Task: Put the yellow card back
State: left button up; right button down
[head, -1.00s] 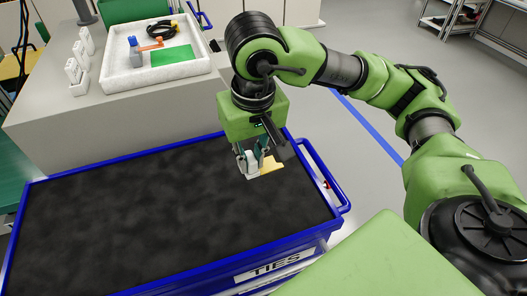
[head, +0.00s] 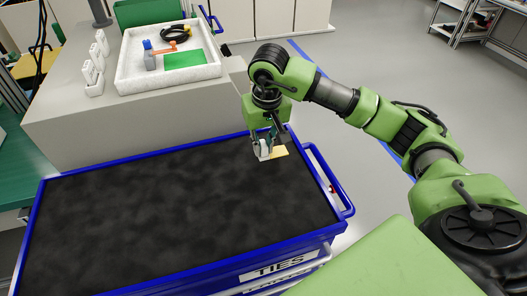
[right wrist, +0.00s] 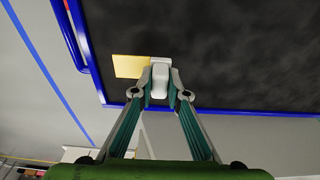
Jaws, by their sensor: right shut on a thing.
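The yellow card (head: 280,152) is a flat yellow plate with a white grip block (head: 263,152) at its side. In the right wrist view the yellow card (right wrist: 130,66) sticks out to the left of the white block (right wrist: 160,78). My right gripper (right wrist: 160,92) is shut on the white block. In the head view my right gripper (head: 264,147) points down, with the card above the far right part of the trolley's black top (head: 170,205). I cannot tell the exact height. My left gripper is not in view.
The trolley has a blue rim (head: 110,165), a right-hand handle and a "TIES" label (head: 278,268). Behind it a grey counter (head: 130,125) carries a white tray (head: 138,82) with a green plate (head: 184,59), and several white blocks (head: 93,72) at left. The black top is clear.

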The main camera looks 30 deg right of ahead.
aim_at(263, 155)
jog(key=f, duration=0.1)
jog(key=f+p, duration=0.1)
jog(key=f, duration=0.1)
jog(key=shift+w+d, duration=0.15)
jog(key=shift+w, duration=0.05)
jog(key=shift+f, duration=0.45)
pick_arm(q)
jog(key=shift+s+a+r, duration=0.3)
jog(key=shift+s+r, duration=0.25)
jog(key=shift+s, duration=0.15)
pick_arm(e)
jog(key=shift+f, duration=0.1)
jog(key=c, duration=2.4)
grip_release()
jog(key=o, duration=0.4)
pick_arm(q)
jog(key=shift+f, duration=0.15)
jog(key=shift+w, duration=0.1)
